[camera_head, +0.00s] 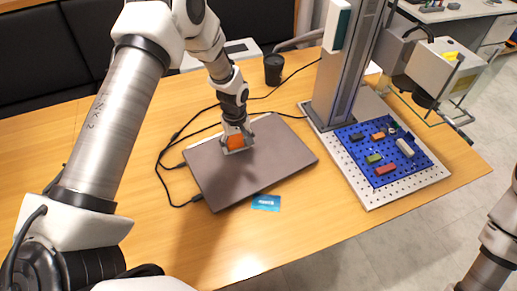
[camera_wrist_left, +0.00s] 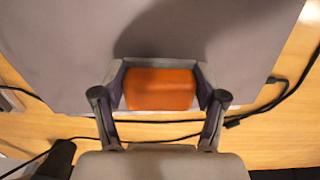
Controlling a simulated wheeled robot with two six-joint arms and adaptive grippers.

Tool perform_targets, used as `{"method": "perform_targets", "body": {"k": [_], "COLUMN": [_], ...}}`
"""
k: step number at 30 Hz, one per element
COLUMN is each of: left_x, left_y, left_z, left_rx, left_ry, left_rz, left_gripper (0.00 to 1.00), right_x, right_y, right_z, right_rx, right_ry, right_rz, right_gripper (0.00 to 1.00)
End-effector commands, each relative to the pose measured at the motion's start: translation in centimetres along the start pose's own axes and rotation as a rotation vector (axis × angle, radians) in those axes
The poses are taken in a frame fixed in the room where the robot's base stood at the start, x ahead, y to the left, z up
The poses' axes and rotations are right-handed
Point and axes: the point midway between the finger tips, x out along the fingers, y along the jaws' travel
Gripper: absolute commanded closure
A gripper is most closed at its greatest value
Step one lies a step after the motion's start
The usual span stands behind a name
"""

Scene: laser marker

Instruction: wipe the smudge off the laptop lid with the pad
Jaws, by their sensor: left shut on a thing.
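The closed grey laptop (camera_head: 255,180) lies on the wooden table, its lid facing up. My left gripper (camera_head: 237,147) is over the far part of the lid and is shut on the orange pad (camera_head: 236,141). In the left wrist view the pad (camera_wrist_left: 160,88) sits between the two fingers, above the laptop lid (camera_wrist_left: 70,40) near its edge. I cannot tell whether the pad touches the lid. I cannot make out a smudge; a dark shadow lies across the lid. My right gripper is out of view.
Black cables (camera_head: 163,178) run along the laptop's left and far sides. A blue card (camera_head: 266,202) lies in front of it. The laser marker's column (camera_head: 343,70) and perforated base (camera_head: 374,196) with small coloured parts stand to the right. A black cup (camera_head: 273,69) is behind.

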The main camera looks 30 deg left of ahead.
Motion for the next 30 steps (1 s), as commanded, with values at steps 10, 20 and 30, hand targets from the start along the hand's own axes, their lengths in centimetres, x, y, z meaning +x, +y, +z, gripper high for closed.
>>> {"method": "perform_targets", "body": {"k": [10, 20, 30], "left_x": [-3.5, -5.4, -5.4], "left_y": [0.5, 0.8, 0.8], "left_z": [0.3, 0.5, 0.5], "left_rx": [0.009, 0.015, 0.015], "left_ry": [-0.001, -0.001, -0.001], "left_rz": [-0.001, -0.001, -0.001], "left_gripper": [0.66, 0.66, 0.66], "right_x": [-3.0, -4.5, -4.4], "right_y": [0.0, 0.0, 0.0], "right_z": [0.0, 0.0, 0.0], "right_rx": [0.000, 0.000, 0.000], "right_ry": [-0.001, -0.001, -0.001], "right_rz": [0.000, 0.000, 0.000], "right_gripper": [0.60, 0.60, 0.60]}}
